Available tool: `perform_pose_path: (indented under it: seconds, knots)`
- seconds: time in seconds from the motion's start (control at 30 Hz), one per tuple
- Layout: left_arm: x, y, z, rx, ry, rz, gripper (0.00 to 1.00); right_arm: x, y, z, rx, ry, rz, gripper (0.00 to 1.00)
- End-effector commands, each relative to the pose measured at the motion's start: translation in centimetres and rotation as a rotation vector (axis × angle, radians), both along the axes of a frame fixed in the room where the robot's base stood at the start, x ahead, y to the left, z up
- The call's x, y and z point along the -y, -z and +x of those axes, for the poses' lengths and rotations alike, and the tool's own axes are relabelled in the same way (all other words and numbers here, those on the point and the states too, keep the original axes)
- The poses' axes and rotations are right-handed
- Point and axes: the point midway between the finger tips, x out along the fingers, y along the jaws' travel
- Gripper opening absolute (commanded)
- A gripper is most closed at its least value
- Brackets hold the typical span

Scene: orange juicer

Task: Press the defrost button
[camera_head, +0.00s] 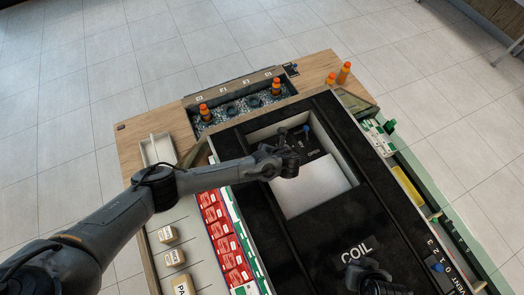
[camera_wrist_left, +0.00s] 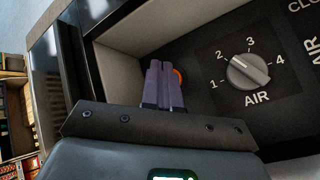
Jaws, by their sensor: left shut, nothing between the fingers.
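My left gripper (camera_head: 290,160) reaches from the left into the recessed well of the black machine. In the left wrist view its two fingers (camera_wrist_left: 163,85) are together, with nothing between them. Just behind and right of the fingertips an orange round edge (camera_wrist_left: 178,76) shows on the black panel, mostly hidden by the fingers. It may be a button; I cannot read a defrost label or tell whether the fingers touch it. A dark part of my right arm (camera_head: 372,282) shows at the bottom, over the machine near the COIL lettering; its fingers cannot be made out.
A grey dial (camera_wrist_left: 247,72) marked AIR, numbered 1 to 4, sits right of the fingers. The well's pale walls (camera_head: 330,150) surround my left gripper. Orange bottles (camera_head: 343,72) stand on the wooden counter behind. Red cartons (camera_head: 226,240) line the machine's left side.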

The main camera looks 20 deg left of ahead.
Motion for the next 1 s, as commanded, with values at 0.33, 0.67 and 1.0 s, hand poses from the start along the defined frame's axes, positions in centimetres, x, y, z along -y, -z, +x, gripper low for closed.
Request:
perform_pose_path:
  seconds: [0.33,0.67,1.0]
  knots:
    - [0.02,0.28,0.01,0.001,-0.001,0.000,0.00,-0.02,0.12,0.01,0.000,0.000,0.000,0.00]
    - [0.02,0.85,0.01,0.000,0.001,-0.001,0.00,-0.18,0.25,0.03,0.000,0.005,0.008,0.00]
    - [0.02,0.89,0.01,0.000,0.000,0.000,0.00,-0.23,0.28,0.04,0.000,0.006,0.009,0.00]
